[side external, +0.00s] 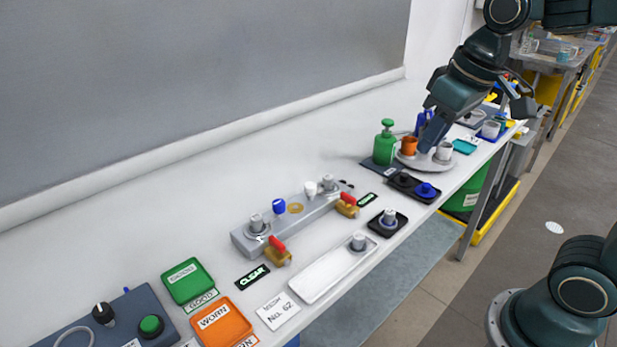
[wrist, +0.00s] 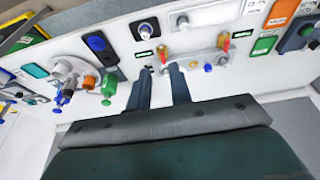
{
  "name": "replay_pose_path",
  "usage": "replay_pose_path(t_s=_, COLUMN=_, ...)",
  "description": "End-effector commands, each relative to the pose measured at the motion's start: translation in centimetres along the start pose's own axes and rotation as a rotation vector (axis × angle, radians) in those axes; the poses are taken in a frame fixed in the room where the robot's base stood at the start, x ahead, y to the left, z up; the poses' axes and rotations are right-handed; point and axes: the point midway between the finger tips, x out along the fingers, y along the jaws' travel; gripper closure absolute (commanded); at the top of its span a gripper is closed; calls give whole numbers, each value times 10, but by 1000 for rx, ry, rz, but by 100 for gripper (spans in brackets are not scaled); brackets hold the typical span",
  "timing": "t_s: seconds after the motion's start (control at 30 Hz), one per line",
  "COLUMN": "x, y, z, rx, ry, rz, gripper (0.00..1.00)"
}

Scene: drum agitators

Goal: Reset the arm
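My gripper (side external: 428,142) hangs over the far right part of the bench in the side external view, in front of the round tray with cups. Nothing is held. The fingertips point toward the grey manifold block (side external: 300,214), which also shows in the wrist view (wrist: 200,62). It carries red-handled brass valves and metal fittings.
A green pump bottle (side external: 384,146), an orange cup (side external: 409,146) and a round tray (side external: 428,164) stand near my gripper. Green (side external: 188,281) and orange (side external: 222,324) labelled trays lie at the front left. The bench top behind the block is clear.

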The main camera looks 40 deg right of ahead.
Motion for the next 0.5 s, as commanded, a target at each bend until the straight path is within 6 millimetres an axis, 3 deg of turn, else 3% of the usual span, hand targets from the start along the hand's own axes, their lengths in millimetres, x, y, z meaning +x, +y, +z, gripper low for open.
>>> replay_pose_path(t_s=0.3, x=-9, y=-2, z=58, rx=4, ry=113, rz=-1, gripper=79)
replay_pose_path(t_s=0.5, x=-7, y=-3, z=83, rx=6, ry=161, rz=-2, gripper=79)
